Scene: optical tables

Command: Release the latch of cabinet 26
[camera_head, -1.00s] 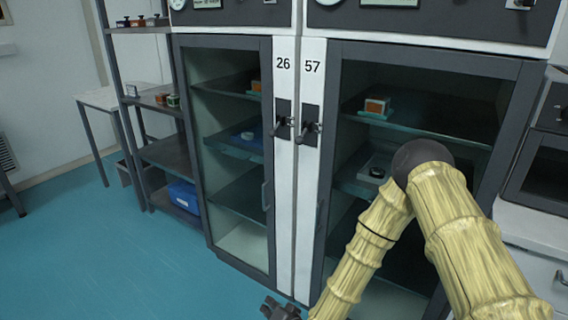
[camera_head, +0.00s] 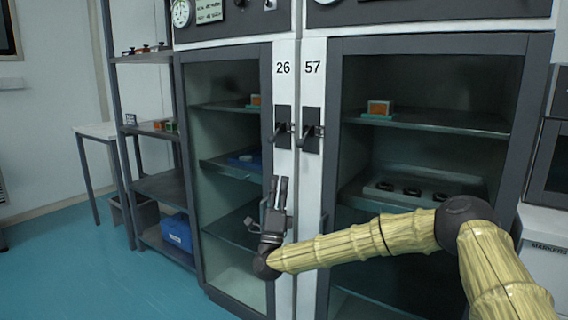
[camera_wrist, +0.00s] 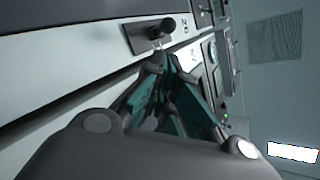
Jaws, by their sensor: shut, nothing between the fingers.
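Cabinet 26 (camera_head: 190,130) is the left glass-door cabinet, its door shut, with the number 26 on the white post above its latch. Its latch (camera_head: 282,128) is a dark plate with a black lever; in the wrist view the latch (camera_wrist: 150,34) lies just beyond my fingertips. My gripper (camera_head: 279,180) points upward below the latch, in front of the door edge and post. In the wrist view my gripper (camera_wrist: 160,62) has its fingertips together with nothing between them. Whether the fingers touch the lever cannot be told; in the head view a gap shows.
A similar latch (camera_head: 310,128) for cabinet 57 is close to the right. Cabinet 57 (camera_head: 425,90) has a shut glass door, partly behind my arm. A grey shelf rack (camera_head: 162,187) with a blue bin (camera_head: 177,230) stands left. The floor (camera_head: 70,270) at front left is clear.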

